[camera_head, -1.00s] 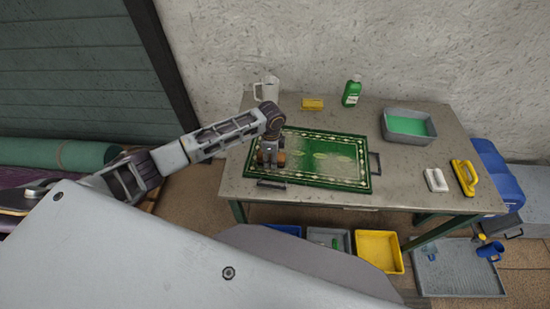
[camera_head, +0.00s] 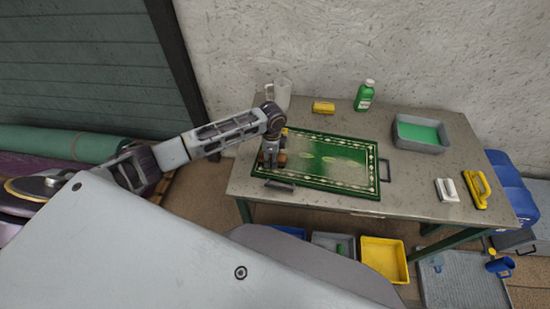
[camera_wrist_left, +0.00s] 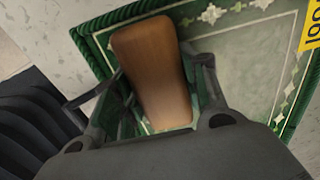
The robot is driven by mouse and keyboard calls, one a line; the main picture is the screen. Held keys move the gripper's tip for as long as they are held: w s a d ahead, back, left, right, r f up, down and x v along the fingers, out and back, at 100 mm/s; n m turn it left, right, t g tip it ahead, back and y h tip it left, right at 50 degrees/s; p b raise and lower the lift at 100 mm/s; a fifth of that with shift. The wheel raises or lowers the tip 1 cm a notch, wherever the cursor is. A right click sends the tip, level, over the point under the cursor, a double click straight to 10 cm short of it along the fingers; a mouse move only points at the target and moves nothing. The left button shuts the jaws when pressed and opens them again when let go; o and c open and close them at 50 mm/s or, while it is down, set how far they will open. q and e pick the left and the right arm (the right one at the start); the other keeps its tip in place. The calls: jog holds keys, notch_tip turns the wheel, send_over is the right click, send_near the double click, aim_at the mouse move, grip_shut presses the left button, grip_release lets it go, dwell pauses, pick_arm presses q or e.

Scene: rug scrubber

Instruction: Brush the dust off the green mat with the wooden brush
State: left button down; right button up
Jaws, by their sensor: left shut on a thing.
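The green mat (camera_head: 325,178) with a pale patterned border lies on the table. Pale patches show on its middle in the head view. My left gripper (camera_head: 271,163) is over the mat's left end, pointing down, and is shut on the wooden brush (camera_wrist_left: 152,70). In the head view only a bit of the brown brush (camera_head: 281,158) shows beside the fingers. In the left wrist view its wooden back lies between the fingers, above the mat's border (camera_wrist_left: 210,14). The bristles are hidden, so I cannot tell whether they touch the mat. My right gripper is not in view.
On the table (camera_head: 420,185) stand a pitcher (camera_head: 279,92), a yellow sponge (camera_head: 323,107), a green bottle (camera_head: 364,96), a grey tub with green liquid (camera_head: 420,148), a white brush (camera_head: 446,189) and a yellow-handled tool (camera_head: 477,188). Dark handles flank the mat. Bins are below.

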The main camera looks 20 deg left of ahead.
aim_at(285, 159)
pick_arm(q)
jog(key=shift+s+a+f, duration=0.1)
jog(key=shift+s+a, duration=0.1)
jog(key=shift+a, duration=0.8)
jog(key=shift+s+a, duration=0.15)
jog(key=shift+a, duration=0.8)
jog(key=shift+d, duration=0.1)
jog(key=shift+w+d, duration=0.2)
jog(key=shift+d, duration=0.9)
jog(key=shift+w+d, duration=0.2)
jog(key=shift+d, duration=0.85)
jog(key=shift+d, duration=0.1)
jog(key=shift+w+d, duration=0.1)
jog(key=shift+d, duration=0.35)
jog(key=shift+w+d+f, duration=0.1)
jog(key=shift+d, duration=1.2)
jog(key=shift+d+f, duration=0.1)
jog(key=shift+d, duration=0.2)
